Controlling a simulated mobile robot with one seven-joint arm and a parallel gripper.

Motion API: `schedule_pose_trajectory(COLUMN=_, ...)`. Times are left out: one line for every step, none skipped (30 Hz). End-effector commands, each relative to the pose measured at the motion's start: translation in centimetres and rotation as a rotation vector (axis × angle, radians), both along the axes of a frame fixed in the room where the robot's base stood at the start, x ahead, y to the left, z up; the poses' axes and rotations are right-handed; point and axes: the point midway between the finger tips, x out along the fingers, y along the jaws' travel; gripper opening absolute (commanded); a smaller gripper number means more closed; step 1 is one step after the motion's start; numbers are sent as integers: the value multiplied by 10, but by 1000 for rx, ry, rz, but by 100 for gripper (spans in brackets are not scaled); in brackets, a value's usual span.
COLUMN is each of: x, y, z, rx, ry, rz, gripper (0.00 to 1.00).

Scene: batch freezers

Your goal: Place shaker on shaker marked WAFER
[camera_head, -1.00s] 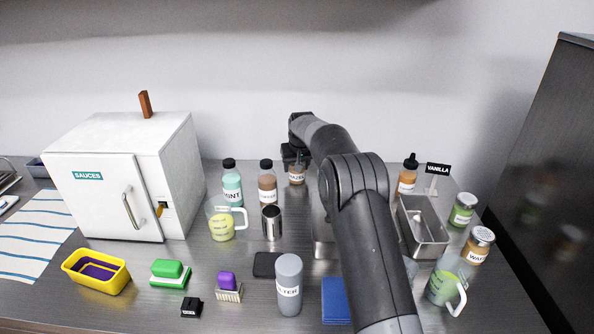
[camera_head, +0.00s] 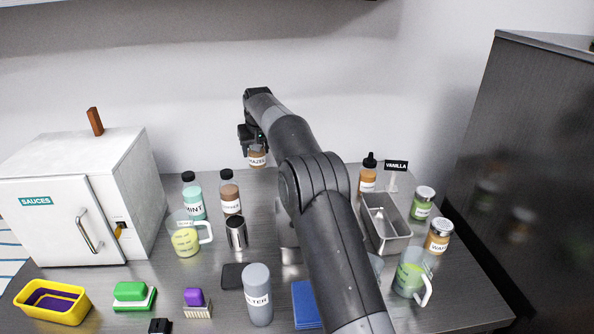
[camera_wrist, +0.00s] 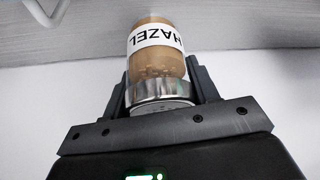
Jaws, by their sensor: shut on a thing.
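My gripper (camera_wrist: 163,92) is shut on a shaker marked HAZEL (camera_wrist: 156,58), with its fingers on either side of the silver lid. In the head view the HAZEL shaker (camera_head: 257,159) hangs below my gripper (camera_head: 254,145) near the back wall. It appears lifted off the counter. The shaker marked WAFER (camera_head: 438,238), brown with a white label and silver lid, stands upright at the right of the counter. My gripper is far to its left. Another shaker with green contents (camera_head: 422,203) stands just behind the WAFER shaker.
A metal tray (camera_head: 388,247) and a clear jug with green contents (camera_head: 410,276) stand close to the WAFER shaker. A VANILLA sign (camera_head: 396,166) and dropper bottle (camera_head: 367,178) stand behind. A dark cabinet (camera_head: 490,190) rises at the right. My arm covers the counter's middle.

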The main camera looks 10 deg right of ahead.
Motion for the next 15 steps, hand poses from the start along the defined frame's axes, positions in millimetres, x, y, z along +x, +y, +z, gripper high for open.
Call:
schedule_pose_trajectory(x=0, y=0, z=4, rx=0, ry=-1, rz=0, gripper=28)
schedule_pose_trajectory(x=0, y=0, z=5, rx=0, ry=0, rz=0, gripper=28)
schedule_pose_trajectory(x=0, y=0, z=6, rx=0, ry=1, rz=0, gripper=28)
schedule_pose_trajectory(x=0, y=0, z=7, rx=0, ry=1, rz=0, gripper=28)
schedule_pose_trajectory(x=0, y=-1, z=8, rx=0, ry=1, rz=-2, gripper=28)
schedule_pose_trajectory(x=-1, y=-4, z=9, rx=0, ry=0, rz=-8, gripper=28)
schedule_pose_trajectory(x=-2, y=-7, z=10, rx=-1, ry=0, rz=-14, gripper=28)
schedule_pose_trajectory(x=-2, y=-11, z=12, rx=-1, ry=0, rz=-23, gripper=28)
schedule_pose_trajectory(x=-4, y=-18, z=15, rx=-2, ry=-1, rz=-40, gripper=28)
schedule_pose_trajectory(x=-5, y=-26, z=18, rx=-2, ry=-2, rz=-56, gripper=28)
schedule_pose_trajectory(x=-7, y=-34, z=22, rx=-2, ry=-2, rz=-76, gripper=28)
schedule_pose_trajectory(x=-11, y=-48, z=27, rx=-1, ry=-2, rz=-108, gripper=28)
schedule_pose_trajectory(x=-14, y=-60, z=32, rx=-1, ry=-2, rz=-135, gripper=28)
schedule_pose_trajectory(x=-18, y=-72, z=37, rx=-2, ry=-2, rz=-164, gripper=28)
schedule_pose_trajectory(x=-23, y=-91, z=44, rx=-2, ry=-3, rz=-208, gripper=28)
